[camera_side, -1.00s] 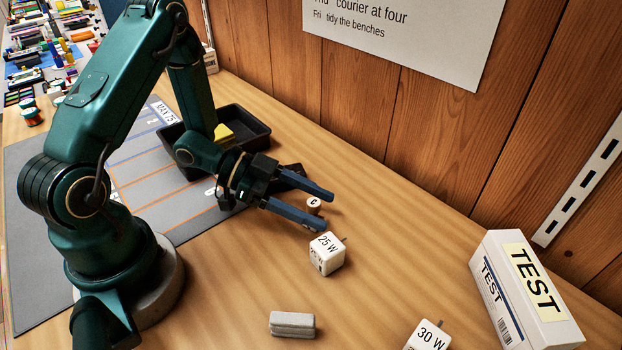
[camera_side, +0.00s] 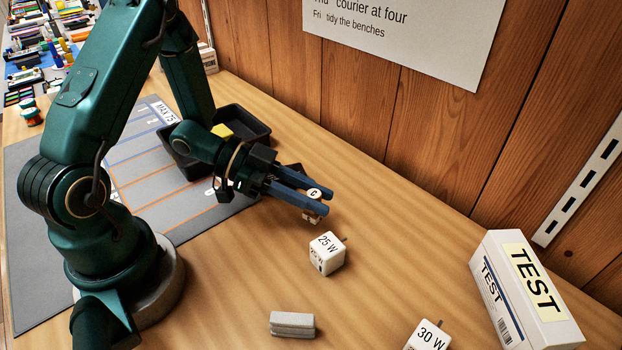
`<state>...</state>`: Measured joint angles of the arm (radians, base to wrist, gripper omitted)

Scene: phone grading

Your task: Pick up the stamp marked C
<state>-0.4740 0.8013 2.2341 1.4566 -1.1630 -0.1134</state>
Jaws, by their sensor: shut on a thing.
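The stamp marked C (camera_side: 314,194) has a round pale top with a black C. It stands upright in the middle of the table, in front of the black tray. My gripper (camera_side: 317,202) reaches to it from the left, its two blue fingers on either side of the stamp near the tips. My gripper is shut on the stamp, whose lower part shows below the fingers. I cannot tell whether it touches the table.
A white 25 W cube (camera_side: 327,254) stands close in front of my gripper. A grey block (camera_side: 292,325), a 30 W cube (camera_side: 428,337) and a TEST box (camera_side: 523,290) stand farther off. A black tray (camera_side: 256,121) with a yellow thing and a grey lined mat (camera_side: 140,170) lie behind.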

